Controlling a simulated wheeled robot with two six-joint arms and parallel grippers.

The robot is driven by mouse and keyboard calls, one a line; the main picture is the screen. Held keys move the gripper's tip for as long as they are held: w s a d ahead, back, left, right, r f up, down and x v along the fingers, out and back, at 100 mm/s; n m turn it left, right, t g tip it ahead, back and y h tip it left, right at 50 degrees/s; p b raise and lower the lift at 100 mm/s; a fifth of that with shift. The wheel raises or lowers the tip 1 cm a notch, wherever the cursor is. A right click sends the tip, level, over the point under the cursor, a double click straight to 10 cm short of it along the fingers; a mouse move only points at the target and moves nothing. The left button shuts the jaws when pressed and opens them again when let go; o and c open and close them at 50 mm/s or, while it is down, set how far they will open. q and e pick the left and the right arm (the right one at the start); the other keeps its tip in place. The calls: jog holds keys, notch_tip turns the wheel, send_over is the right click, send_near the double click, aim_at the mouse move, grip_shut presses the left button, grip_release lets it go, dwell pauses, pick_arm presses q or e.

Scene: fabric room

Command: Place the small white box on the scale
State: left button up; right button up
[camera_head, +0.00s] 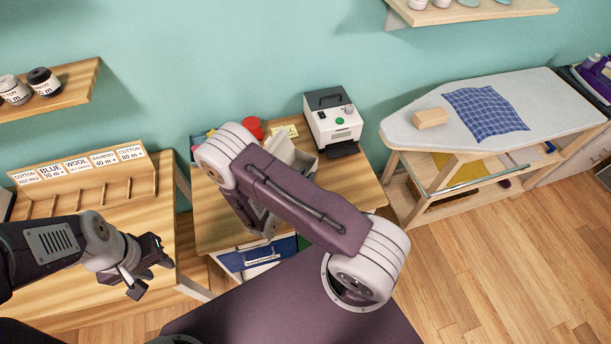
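A pale, open-topped box (303,164) stands on the middle wooden table, partly hidden behind my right arm. I cannot tell whether it is the small white box. No clear scale can be made out. A white and black machine (333,122) with a green button stands at the table's back right. My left gripper (151,270) hangs in front of the left table, its fingers apart and empty. My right arm reaches over the middle table, and its gripper is hidden behind its own links.
A divided wooden rack with labels (78,166) stands on the left table. A red object (252,127) and yellow notes (285,132) lie behind my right arm. At right, an ironing board (400,133) holds a beige block (430,117) and blue checked cloth (486,109).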

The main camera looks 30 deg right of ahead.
jog(key=shift+r, duration=0.2)
jog(key=shift+s+a+r, duration=0.15)
jog(key=shift+s+a, duration=0.05)
jog(key=v, duration=1.1)
jog(key=s+d+r+m+g+y, duration=0.3)
jog(key=s+m+g+y, duration=0.2)
jog(key=s+m+g, duration=0.75)
jog(key=w+a+r+m+t+y, duration=0.2)
jog(key=w+r+m+t+y, duration=0.2)
jog(key=m, duration=0.8)
jog(key=w+t+y, duration=0.2)
jog(key=w, duration=0.1)
jog(key=shift+a+y, duration=0.2)
jog(key=shift+y, duration=0.1)
jog(key=shift+s+d+r+m, duration=0.1)
jog(key=shift+d+m, duration=0.05)
jog(key=shift+m, duration=0.1)
